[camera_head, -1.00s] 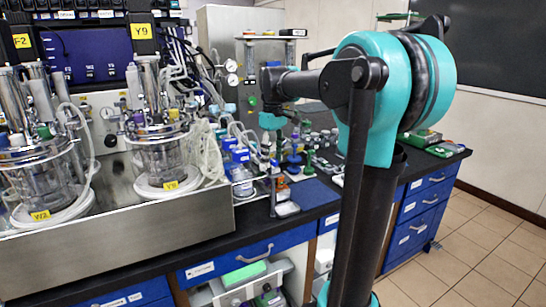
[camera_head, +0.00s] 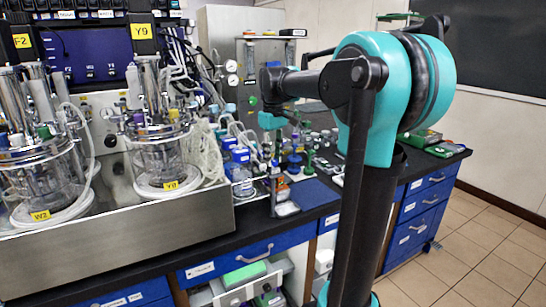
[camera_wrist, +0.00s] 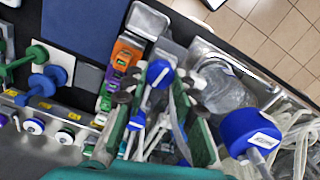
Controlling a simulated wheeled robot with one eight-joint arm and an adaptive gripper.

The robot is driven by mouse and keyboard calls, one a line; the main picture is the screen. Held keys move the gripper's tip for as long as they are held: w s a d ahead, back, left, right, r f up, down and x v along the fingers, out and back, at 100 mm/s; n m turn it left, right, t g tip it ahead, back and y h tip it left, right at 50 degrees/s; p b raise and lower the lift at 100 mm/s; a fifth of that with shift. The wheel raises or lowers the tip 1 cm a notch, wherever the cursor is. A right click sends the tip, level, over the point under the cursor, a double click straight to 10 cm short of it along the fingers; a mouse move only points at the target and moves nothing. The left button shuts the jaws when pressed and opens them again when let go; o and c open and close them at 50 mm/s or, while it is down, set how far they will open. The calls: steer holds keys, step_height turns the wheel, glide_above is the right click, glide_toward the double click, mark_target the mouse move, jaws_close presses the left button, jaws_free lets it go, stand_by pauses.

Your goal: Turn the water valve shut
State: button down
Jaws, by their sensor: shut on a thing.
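A round blue valve knob with a white mark (camera_wrist: 160,73) shows near the middle of the wrist view. My gripper (camera_wrist: 158,84) has its two green and dark fingers on either side of the knob, shut on it. In the head view my gripper (camera_head: 271,122) points down over the crowded bench, behind the blue-capped bottles. Its fingertips and the knob are hard to make out there. No lettering on the knob is readable, so I cannot tell how far it is turned.
A large blue bottle cap (camera_wrist: 248,132) and a clear bottle (camera_wrist: 228,88) stand close on the right in the wrist view. Orange and green blocks (camera_wrist: 122,65) lie on the left. Two glass bioreactors (camera_head: 160,155) stand left in the head view. A blue mat (camera_head: 313,193) is bare.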

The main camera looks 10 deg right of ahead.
steer(key=m, duration=1.2)
steer(key=shift+m, duration=2.1)
steer(key=c, duration=1.2)
jaws_free()
steer(key=shift+r, duration=0.1)
